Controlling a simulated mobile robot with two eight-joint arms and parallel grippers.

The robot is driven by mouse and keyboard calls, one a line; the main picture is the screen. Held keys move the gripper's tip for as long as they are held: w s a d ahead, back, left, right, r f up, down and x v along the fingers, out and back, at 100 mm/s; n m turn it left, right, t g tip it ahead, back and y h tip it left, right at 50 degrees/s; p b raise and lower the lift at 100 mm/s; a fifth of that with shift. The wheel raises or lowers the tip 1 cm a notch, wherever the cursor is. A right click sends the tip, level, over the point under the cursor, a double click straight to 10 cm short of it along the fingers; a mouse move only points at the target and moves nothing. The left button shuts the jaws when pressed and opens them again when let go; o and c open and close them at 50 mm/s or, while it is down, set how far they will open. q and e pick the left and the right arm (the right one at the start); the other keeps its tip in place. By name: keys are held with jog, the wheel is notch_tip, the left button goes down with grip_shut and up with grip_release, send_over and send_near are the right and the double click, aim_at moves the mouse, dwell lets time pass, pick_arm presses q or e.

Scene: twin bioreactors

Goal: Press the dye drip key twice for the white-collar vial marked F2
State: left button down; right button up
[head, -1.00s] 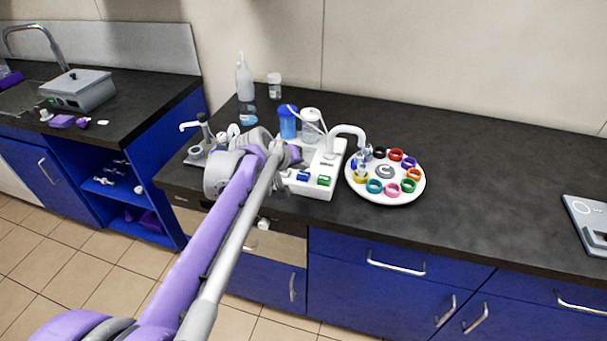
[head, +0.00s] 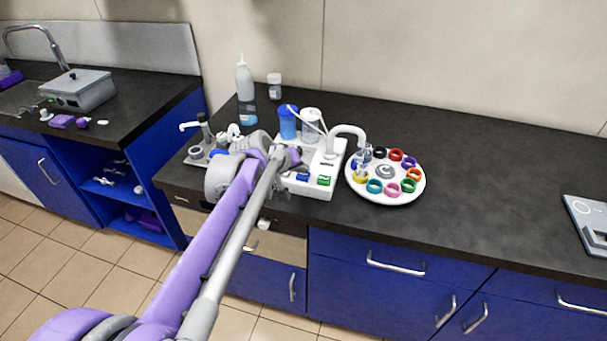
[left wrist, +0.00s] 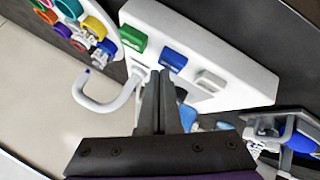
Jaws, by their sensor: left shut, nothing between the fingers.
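The white dispenser base (head: 320,160) carries a blue key (head: 302,177) and a green key (head: 323,181). The left wrist view shows the green key (left wrist: 133,40), the blue key (left wrist: 173,60) and a pale key (left wrist: 210,81) in a row. My left gripper (head: 291,157) is shut and empty above the base; in the wrist view its fingertips (left wrist: 160,75) appear beside the blue key. Contact cannot be told. A round white carousel (head: 385,200) holds vials with coloured collars. The spout (head: 348,130) reaches over its left side. The white collar and the F2 mark are not readable.
A blue-capped bottle (head: 288,122) and a clear jar (head: 311,122) stand behind the base. A white squeeze bottle (head: 244,80) is at the back. A stand (head: 197,152) is left of my gripper. The counter right of the carousel is clear up to a grey device (head: 588,222).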

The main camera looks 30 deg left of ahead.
aim_at(302, 178)
pick_arm(q)
jog(key=shift+f, duration=0.4)
dwell(0.3)
jog(key=shift+r+p, duration=0.65)
jog(key=shift+r, duration=0.15)
jog(key=shift+r, duration=0.15)
notch_tip(302, 178, up, 5)
jog(key=p, duration=0.4)
dwell(0.5)
